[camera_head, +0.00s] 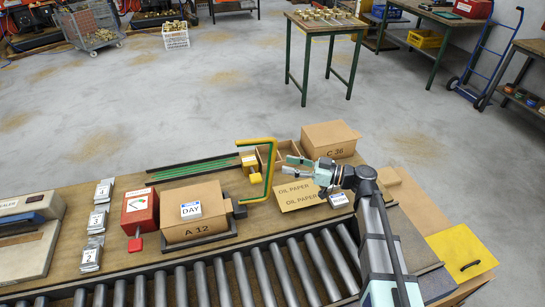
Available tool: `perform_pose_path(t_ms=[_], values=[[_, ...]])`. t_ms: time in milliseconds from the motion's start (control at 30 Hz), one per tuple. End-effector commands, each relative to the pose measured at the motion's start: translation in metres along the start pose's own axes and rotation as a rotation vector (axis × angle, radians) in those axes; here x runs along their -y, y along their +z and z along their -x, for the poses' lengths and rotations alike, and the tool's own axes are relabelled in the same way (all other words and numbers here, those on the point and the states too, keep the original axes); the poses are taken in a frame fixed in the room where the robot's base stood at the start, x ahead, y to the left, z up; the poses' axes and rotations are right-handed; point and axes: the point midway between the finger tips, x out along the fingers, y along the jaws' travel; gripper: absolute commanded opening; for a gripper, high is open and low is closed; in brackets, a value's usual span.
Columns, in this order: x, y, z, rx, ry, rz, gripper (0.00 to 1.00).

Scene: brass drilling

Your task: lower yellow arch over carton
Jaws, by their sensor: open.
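The carton (186,233) is a brown box marked A 12 with a white DAY card on its front. It sits in a dark frame on the bench, left of centre. The yellow arch (271,168) is a bent yellow bar with green along part of it. It stands raised to the right of the carton, not over it, its lower end near a dark block at the carton's right side. My gripper (299,165) is to the right of the arch, fingers pointing left, open and empty. It appears apart from the arch, though depth is hard to judge.
A carton marked C 36 (331,139) and a flat OIL PAPER packet (298,195) are close to my gripper. A red box (140,210) stands left of the carton. Rollers (245,278) run along the front. Green-and-black rails (193,170) lie behind the carton.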

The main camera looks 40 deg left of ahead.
Motion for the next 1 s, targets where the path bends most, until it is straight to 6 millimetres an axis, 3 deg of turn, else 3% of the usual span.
perform_pose_path(t_ms=[100, 333, 800, 900, 933, 1000], values=[[-0.001, -0.004, -0.024, 0.001, -0.002, 0.0, 0.41], [0.0, -0.002, -0.054, 0.0, -0.001, 0.0, 0.41], [0.0, 0.0, -0.064, 0.0, 0.001, 0.001, 0.41], [0.0, 0.0, -0.064, 0.0, 0.001, 0.001, 0.06], [0.0, 0.0, -0.064, 0.0, 0.001, 0.001, 0.0], [0.0, 0.0, -0.064, 0.0, 0.001, 0.001, 0.0]])
